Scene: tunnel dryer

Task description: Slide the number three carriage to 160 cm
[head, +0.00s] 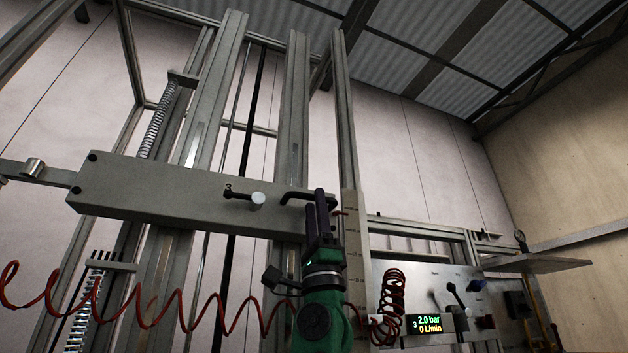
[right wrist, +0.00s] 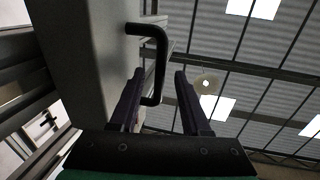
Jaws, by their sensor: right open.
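The carriage (head: 170,190) is a long grey beam across upright rails, with a small "3" marked on it. It carries a white-ended knob (head: 258,201) and a black bar handle (head: 295,195) near its right end. My right gripper (head: 320,194) is at that handle, fingers pointing up. In the right wrist view the handle (right wrist: 161,60) shows between the tips of my open right gripper (right wrist: 159,72); I cannot tell whether they touch it. A pale scale strip (head: 353,245) stands just right of the carriage; its figures are too small to read. My left gripper is out of view.
A red coiled hose (head: 185,315) hangs across the front below the carriage. A panel to the right holds a display (head: 430,322) reading 2.0 bar and 0 L/min, and a lever (head: 456,296). A grey shelf (head: 535,264) juts out at the right.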

